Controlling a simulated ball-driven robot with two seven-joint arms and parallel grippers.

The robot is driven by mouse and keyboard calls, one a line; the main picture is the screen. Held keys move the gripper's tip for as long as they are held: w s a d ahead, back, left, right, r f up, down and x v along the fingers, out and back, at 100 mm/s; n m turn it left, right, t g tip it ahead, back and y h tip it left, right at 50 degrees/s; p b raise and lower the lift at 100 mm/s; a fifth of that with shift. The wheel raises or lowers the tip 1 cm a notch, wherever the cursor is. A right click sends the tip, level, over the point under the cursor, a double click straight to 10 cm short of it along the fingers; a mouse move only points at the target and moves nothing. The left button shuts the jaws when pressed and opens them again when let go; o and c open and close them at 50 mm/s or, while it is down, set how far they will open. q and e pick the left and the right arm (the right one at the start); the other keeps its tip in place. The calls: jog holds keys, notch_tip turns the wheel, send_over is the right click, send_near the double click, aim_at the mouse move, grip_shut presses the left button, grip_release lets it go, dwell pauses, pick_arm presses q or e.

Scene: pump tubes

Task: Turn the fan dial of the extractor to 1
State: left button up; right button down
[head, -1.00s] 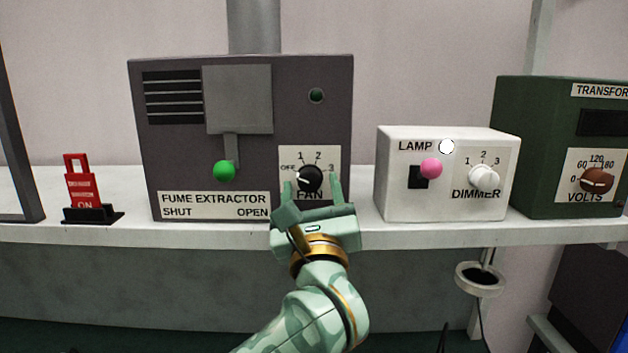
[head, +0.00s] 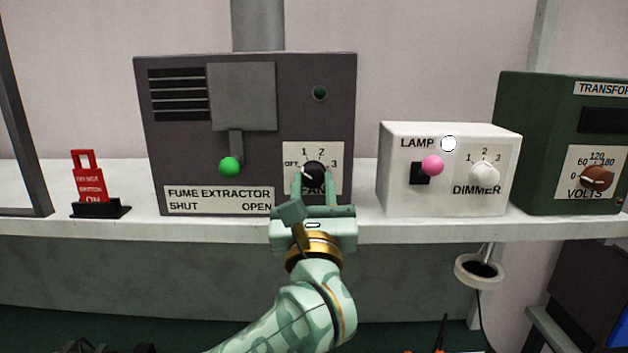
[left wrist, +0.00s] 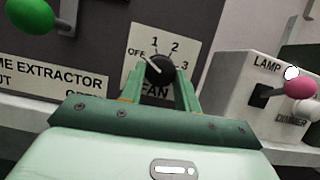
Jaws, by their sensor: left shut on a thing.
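The grey fume extractor (head: 300,100) stands on the white shelf. Its black fan dial (head: 315,171) sits low on its right side, on a pale scale marked OFF, 1, 2, 3. The dial also shows in the left wrist view (left wrist: 161,69), where its white pointer line aims up and left at OFF. My left gripper (head: 317,184) reaches up from below with one finger on each side of the dial and is shut on it. The fingers partly cover the FAN label. My right gripper is not in view.
A green knob (head: 229,167) on a slider stands left of the dial. To the right are a white lamp box (head: 395,190) with a pink knob (head: 432,165) and a green transformer (head: 540,120). A red tag switch (head: 88,186) stands at the left.

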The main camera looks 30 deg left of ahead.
pick_arm(q)
jog(key=m+h+p, duration=0.1)
jog(key=m+p, duration=0.1)
jog(key=m+h+p, duration=0.1)
jog(key=m+p, duration=0.1)
jog(key=m, duration=0.1)
jog(key=m+t+h+p, duration=0.1)
jog(key=m+h+p, duration=0.1)
jog(key=m+p, duration=0.1)
jog(key=shift+s+a+r, duration=0.1)
jog(key=shift+a+r, duration=0.15)
jog(key=shift+r, duration=0.05)
jog(key=shift+f+m+h+p, duration=0.2)
jog(key=shift+m+h+p, duration=0.4)
jog(key=shift+m+p, duration=0.65)
jog(key=o, duration=1)
jog(key=shift+a, duration=0.1)
